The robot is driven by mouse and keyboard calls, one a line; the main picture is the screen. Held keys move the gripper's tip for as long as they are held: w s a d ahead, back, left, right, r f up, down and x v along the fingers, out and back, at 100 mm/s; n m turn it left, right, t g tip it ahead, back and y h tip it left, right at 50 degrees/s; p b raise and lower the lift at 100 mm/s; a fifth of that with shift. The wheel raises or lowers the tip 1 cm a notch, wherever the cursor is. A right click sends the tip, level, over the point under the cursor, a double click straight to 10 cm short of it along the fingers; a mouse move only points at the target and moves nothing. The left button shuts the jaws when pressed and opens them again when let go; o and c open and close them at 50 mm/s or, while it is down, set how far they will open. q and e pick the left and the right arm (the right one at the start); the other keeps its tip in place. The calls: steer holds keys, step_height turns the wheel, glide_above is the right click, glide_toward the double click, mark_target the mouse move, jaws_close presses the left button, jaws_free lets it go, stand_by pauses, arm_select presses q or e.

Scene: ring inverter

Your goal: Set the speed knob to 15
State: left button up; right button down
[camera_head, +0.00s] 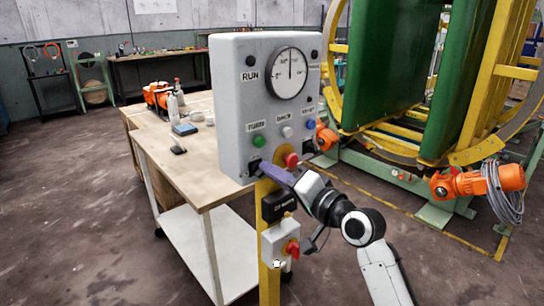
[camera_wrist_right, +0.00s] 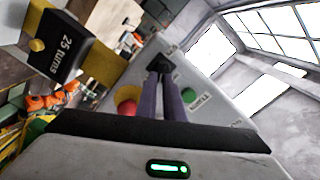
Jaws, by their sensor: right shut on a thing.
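The grey control panel (camera_head: 228,110) stands upright on a yellow post. A small black knob (camera_head: 253,163) is at its lower left, mostly covered by my right gripper (camera_head: 263,168). The gripper's purple fingers reach the knob from the right and are shut on it. In the right wrist view the fingers (camera_wrist_right: 160,72) close together on the dark knob (camera_wrist_right: 158,61) against the panel face. The knob's scale and setting cannot be read. A round white dial (camera_head: 288,73) at the panel's top has its needle pointing about straight up. My left gripper is not in view.
Green (camera_head: 258,141), white (camera_head: 287,132) and blue (camera_head: 310,124) buttons and a red button (camera_head: 291,160) sit near the gripper. Below are a black box (camera_head: 278,205) and a box with a red switch (camera_head: 292,248). A wooden table (camera_head: 200,180) stands behind.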

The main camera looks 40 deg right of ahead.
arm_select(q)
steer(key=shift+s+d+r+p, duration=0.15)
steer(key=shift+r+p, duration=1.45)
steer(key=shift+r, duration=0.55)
arm_select(e)
steer(key=shift+d+f+m, duration=0.1)
steer(key=shift+f+m, duration=0.15)
steer(key=shift+m, duration=1.8)
steer(key=shift+f+m, duration=0.2)
steer(key=shift+m, duration=1.85)
steer(key=c, duration=1.9)
jaws_free()
steer(key=shift+o, duration=0.2)
steer(key=shift+s, duration=0.1)
